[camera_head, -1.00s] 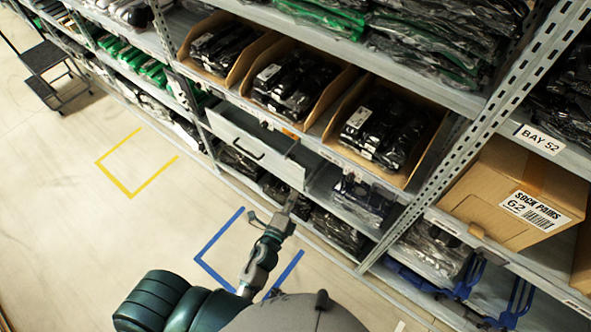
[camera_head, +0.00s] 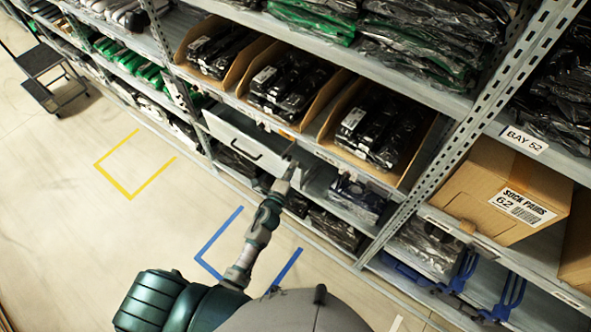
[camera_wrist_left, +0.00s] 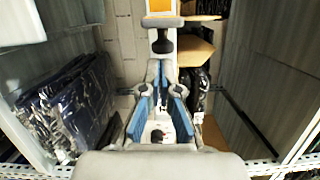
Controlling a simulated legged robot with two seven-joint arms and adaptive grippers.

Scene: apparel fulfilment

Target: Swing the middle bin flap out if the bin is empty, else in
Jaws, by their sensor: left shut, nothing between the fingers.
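In the left wrist view the fingers (camera_wrist_left: 162,92) point at a dark grey knob (camera_wrist_left: 162,44) under an orange patch. The middle cardboard bin (camera_head: 247,108) holds black wrapped packs (camera_head: 290,82). What lies behind the flap is hidden in the head view. My right gripper is not in view.
Bagged packs (camera_head: 357,198) lie on the shelf right of the flap. A perforated upright (camera_head: 440,145) and a sock carton (camera_head: 478,188) stand further right. Dark wrapped packs (camera_wrist_left: 70,105) show at left in the left wrist view. The floor with yellow and blue marks is clear.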

